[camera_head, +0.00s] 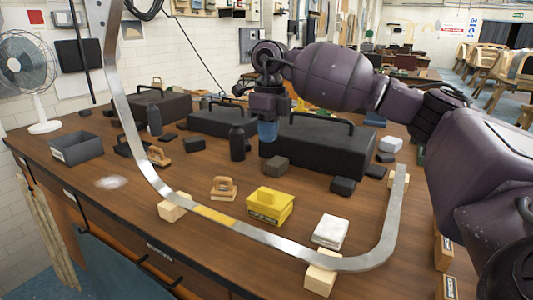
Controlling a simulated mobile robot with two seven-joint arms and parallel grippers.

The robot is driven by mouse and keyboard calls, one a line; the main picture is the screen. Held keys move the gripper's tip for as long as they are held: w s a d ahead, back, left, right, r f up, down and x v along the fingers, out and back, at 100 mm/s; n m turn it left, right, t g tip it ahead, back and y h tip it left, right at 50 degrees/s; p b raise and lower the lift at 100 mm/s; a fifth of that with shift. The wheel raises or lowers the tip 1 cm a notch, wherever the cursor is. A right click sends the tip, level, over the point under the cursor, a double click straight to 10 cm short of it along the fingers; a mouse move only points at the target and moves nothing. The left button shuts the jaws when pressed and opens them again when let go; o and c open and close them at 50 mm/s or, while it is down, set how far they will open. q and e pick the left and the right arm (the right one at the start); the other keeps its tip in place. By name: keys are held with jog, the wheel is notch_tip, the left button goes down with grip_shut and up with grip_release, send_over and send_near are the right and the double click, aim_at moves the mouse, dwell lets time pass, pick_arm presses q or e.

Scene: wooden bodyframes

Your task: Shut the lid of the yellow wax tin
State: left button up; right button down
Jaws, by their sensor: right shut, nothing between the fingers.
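The yellow wax tin (270,206) stands on the wooden workbench (160,205) near the middle of the view, with a dark-edged label on its front. Its top is yellow with a small raised part; at this size I cannot tell how far the lid is open. My right gripper (268,131) points down with blue fingertips, shut and empty. It is above and behind the tin, apart from it, in front of a black toolbox (330,150). My left gripper is not in view.
A curved metal strip (290,245) on wooden blocks (174,207) runs in front of the tin. A wooden sanding tool (223,188) is left of the tin, a white block (331,231) right. A dark bottle (237,142) and dark block (276,165) stand behind.

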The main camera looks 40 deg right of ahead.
aim_at(266, 191)
jog(key=f, duration=0.4)
jog(key=f+b, duration=0.1)
jog(key=f, duration=0.7)
jog(key=shift+s+a+f, duration=0.1)
jog(key=shift+s+a, duration=0.05)
jog(key=shift+a, duration=0.25)
jog(key=shift+f, duration=0.4)
